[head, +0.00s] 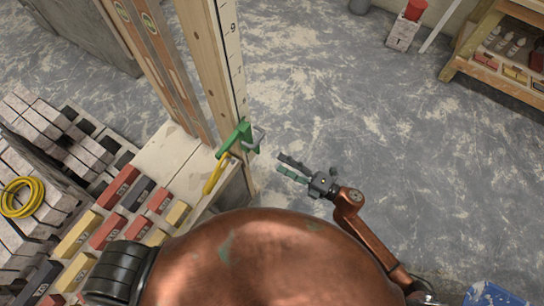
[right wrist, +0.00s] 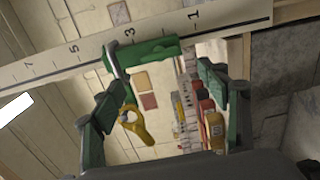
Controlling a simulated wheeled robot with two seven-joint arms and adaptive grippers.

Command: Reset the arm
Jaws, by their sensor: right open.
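My right gripper (head: 293,169) is open and empty, over the grey floor to the right of the wooden post in the head view. Its two fingers (right wrist: 165,100) stand wide apart in the right wrist view. A green clamp-like holder (head: 237,138) sits on the post, with a yellow-handled tool (head: 216,172) hanging below it. In the right wrist view, the green holder (right wrist: 150,52) and the yellow tool (right wrist: 137,127) show beyond the fingers, and I see no contact. My left gripper is not in view.
A ruled post (head: 231,60) rises beside the bench. The bench (head: 170,155) holds several red, yellow and dark blocks. Grey bricks and a yellow coil (head: 22,197) lie left. A wooden shelf (head: 500,70) stands at upper right. The floor (head: 370,110) between is clear.

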